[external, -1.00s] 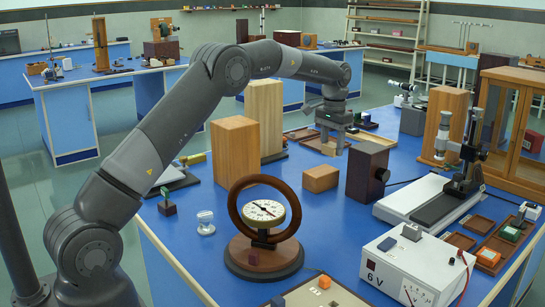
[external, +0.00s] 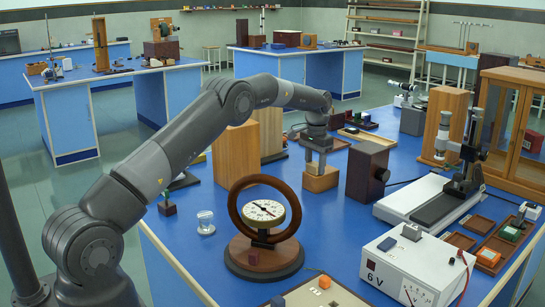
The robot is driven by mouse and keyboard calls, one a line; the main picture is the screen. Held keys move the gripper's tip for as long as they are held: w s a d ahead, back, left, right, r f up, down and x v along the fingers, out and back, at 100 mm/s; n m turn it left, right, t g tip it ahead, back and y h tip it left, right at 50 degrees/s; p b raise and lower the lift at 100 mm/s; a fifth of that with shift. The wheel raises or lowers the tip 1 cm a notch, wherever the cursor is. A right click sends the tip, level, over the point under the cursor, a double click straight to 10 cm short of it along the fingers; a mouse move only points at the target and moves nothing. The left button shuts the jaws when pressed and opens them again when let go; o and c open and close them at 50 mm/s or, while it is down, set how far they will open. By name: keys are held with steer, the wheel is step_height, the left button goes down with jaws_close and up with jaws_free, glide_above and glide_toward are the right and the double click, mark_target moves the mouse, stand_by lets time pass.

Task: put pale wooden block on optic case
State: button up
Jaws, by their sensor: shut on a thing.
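The wooden block (external: 320,180) is a light brown box on the blue bench, in the middle of the external view. My gripper (external: 319,163) points down from above and its fingers are shut on the block's upper part. The block looks level and at or very near the bench top; a small gap under it cannot be told. Behind my gripper lie flat wooden cases or trays, one a pale-edged case (external: 358,135). I cannot tell for sure which is the optic case.
A dark wooden box (external: 367,172) stands close to the right of the block. Tall wooden blocks (external: 236,152) stand to the left. A ring-and-dial instrument (external: 264,230) is in front. Blue bench between the block and the dial is clear.

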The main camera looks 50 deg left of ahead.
mark_target(315, 164)
steer(key=o, duration=1)
steer(key=shift+f, duration=0.1)
step_height(315, 164, up, 12)
steer(key=s+d+r+t, duration=0.1)
steer(key=s+d+r, duration=0.2)
steer(key=s+r, duration=0.3)
steer(key=s+d+r+t, duration=0.1)
steer(key=s+d+r, duration=0.2)
steer(key=r, duration=0.5)
steer(key=s+d+r+t, duration=0.1)
steer(key=s+d+r, duration=0.2)
steer(key=s, duration=0.4)
steer(key=s+d+r, duration=0.3)
steer(key=s, duration=0.4)
steer(key=s+d+f+t, duration=0.1)
steer(key=s+d+f, duration=0.1)
steer(key=s, duration=0.7)
steer(key=s+d+f, duration=0.2)
steer(key=s+f, duration=0.2)
steer(key=s, duration=0.6)
steer(key=s+d+f+t, duration=0.1)
steer(key=s+d+f, duration=0.1)
steer(key=s, duration=0.7)
steer(key=shift+s+f+t, duration=0.25)
steer(key=shift+f+t, duration=0.05)
steer(key=shift+f, duration=0.35)
